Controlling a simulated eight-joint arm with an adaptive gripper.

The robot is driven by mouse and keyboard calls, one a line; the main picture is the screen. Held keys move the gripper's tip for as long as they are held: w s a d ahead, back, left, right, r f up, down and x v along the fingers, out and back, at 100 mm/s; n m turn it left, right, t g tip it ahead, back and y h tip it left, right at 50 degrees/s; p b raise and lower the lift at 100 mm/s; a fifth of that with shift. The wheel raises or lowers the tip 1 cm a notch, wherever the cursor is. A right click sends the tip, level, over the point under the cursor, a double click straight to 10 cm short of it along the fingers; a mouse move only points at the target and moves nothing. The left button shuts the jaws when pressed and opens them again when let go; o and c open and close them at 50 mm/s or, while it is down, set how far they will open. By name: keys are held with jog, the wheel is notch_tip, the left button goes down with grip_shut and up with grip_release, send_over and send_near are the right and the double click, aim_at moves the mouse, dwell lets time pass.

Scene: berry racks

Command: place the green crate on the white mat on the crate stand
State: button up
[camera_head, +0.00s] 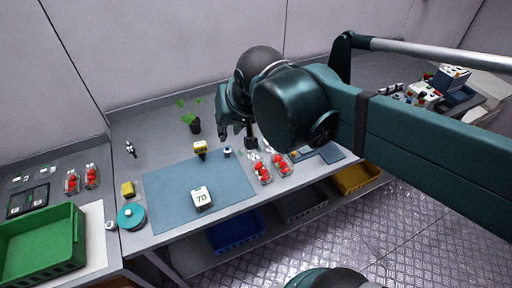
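The green crate (45,252) is at the lower left, its left part cut off by the picture edge. It looks empty where I see inside. A white mat (97,236) shows along its right side on the grey stand at the left; the crate appears to rest on it, upright. My gripper (250,142) hangs over the long table to the right, far from the crate. It points down, partly hidden by my arm, and I cannot tell whether its fingers are open or shut.
Berry punnets (263,172) stand below my gripper, others (91,177) behind the green crate. The table also bears a blue mat (165,205), a "70" box (201,198), a teal round pot (131,217) and a plant (193,120). Blue (237,233) and yellow (357,178) crates sit below.

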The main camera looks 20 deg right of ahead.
jog(key=s+d+f+n+t, duration=0.1)
jog(key=s+d+f+n, duration=0.1)
jog(key=s+d+f, duration=0.2)
jog(key=shift+s+d+h, duration=0.3)
jog(key=shift+s+d, duration=0.15)
jog(key=shift+s, duration=0.75)
